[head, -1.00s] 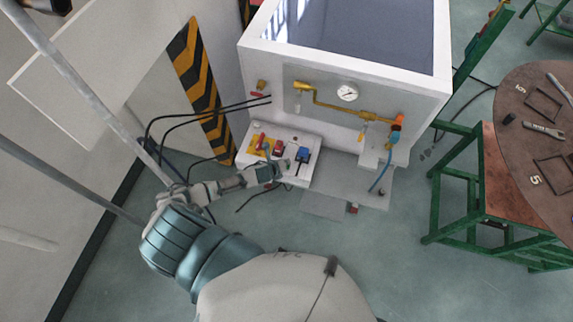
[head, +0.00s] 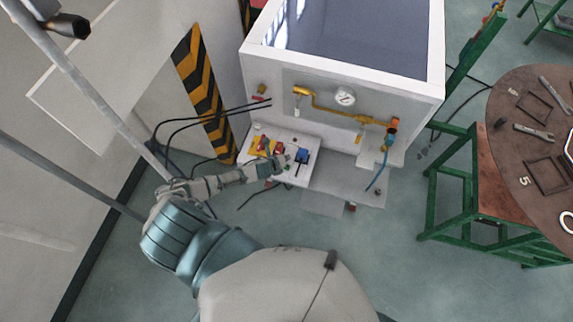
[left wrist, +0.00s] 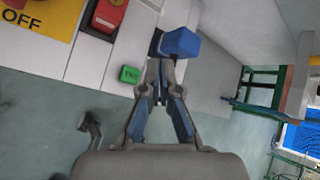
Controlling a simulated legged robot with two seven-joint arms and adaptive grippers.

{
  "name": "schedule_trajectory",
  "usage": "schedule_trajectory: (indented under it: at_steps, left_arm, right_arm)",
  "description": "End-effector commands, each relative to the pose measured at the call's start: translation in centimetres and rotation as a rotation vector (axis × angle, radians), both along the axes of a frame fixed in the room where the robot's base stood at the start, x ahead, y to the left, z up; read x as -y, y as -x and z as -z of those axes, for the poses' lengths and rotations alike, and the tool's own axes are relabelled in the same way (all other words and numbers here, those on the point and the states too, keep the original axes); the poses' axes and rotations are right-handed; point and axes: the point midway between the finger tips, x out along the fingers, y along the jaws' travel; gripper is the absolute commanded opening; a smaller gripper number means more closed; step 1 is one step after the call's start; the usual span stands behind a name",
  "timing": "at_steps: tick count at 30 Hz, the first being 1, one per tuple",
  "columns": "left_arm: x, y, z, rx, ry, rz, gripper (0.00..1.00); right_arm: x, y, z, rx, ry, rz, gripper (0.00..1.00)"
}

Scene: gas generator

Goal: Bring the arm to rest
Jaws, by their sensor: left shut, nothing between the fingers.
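My left arm reaches in from the lower left in the head view. Its gripper (head: 279,163) is over the small control panel (head: 260,174) on the front of the white generator cabinet (head: 268,75). In the left wrist view the two fingertips (left wrist: 160,72) meet, shut and empty. They are close to a blue knob or switch (left wrist: 180,43); I cannot tell whether they touch it. My right gripper does not show.
A pressure gauge (head: 345,96) and yellow pipe (head: 335,109) are on the cabinet front. Black cables (head: 205,117) run to its left side. A green-framed stand (head: 470,200) and round brown table (head: 533,105) with tools are at the right. Grey pipes (head: 75,75) cross the left.

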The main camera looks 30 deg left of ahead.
Motion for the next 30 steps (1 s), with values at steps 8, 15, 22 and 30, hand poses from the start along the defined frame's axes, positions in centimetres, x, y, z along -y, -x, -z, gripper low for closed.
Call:
schedule_trajectory:
  at_steps: [8,15,22,30]
  left_arm:
    - [0.0,0.0,0.2,0.0,0.0,0.0,0.0]
    - [0.0,0.0,0.2,0.0,0.0,0.0,0.0]
    - [0.0,0.0,0.1,0.0,0.0,0.0,0.0]
    - [5.2,3.0,-0.4,-0.063,0.205,-0.174,0.0]
  right_arm:
    - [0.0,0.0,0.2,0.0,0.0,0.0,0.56]
    - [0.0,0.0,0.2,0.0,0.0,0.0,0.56]
    - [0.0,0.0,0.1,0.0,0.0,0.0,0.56]
    - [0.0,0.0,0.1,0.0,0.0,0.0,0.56]
